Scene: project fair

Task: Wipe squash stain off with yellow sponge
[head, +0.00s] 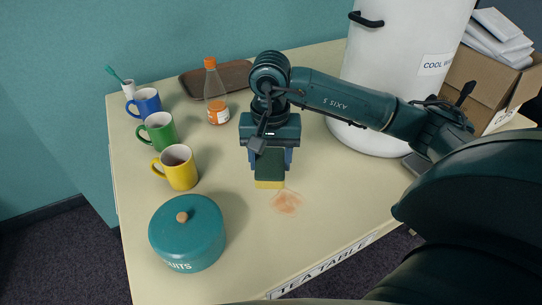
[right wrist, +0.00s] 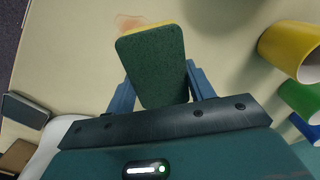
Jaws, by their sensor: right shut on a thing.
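The squash stain (head: 287,202) is a faint orange-brown patch on the cream table, and it also shows at the top of the right wrist view (right wrist: 130,22). My right gripper (head: 270,168) is shut on the yellow sponge (head: 269,184), which has a dark green scouring side. In the right wrist view the sponge (right wrist: 155,65) sits between the blue fingers with its green side towards the camera. The sponge is at the back-left edge of the stain; I cannot tell whether it touches the table. My left gripper is not in view.
Blue (head: 145,102), green (head: 159,131) and yellow (head: 178,168) mugs line the left. A teal lidded tin (head: 187,233) stands front left. A squash bottle (head: 215,95) and brown tray (head: 222,78) are behind. A white cooler (head: 390,75) stands back right. Table (head: 330,215) right of the stain is clear.

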